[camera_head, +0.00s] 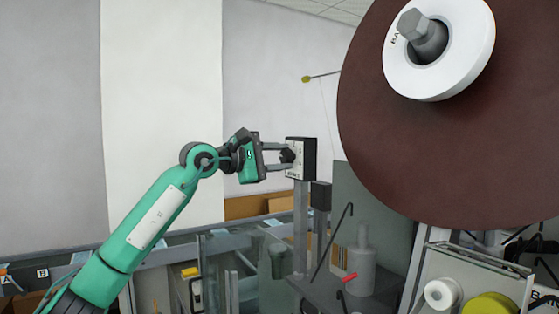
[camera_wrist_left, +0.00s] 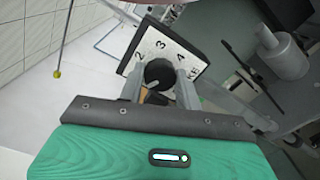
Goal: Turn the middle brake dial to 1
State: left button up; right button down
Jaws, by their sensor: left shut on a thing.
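The brake dial is a black knob (camera_wrist_left: 159,73) on a white-faced dark box (camera_head: 301,158) on a grey post. My right gripper is not in view.
A large brown roll (camera_head: 425,150) with a white hub (camera_head: 440,55) fills the upper right, close to the dial box. A yellow-tipped rod (camera_head: 306,79) sticks out above the box. Below are a black hooked rod (camera_head: 335,240) and a grey bottle-like part (camera_head: 361,268).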

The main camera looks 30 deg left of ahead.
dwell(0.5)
pick_arm(q)
jog(key=o, duration=1)
jog(key=shift+s+a+f, duration=0.1)
jog(key=shift+s+a, duration=0.05)
jog(key=shift+s, duration=0.1)
jog(key=b+v, duration=0.5)
jog(key=v, duration=0.8)
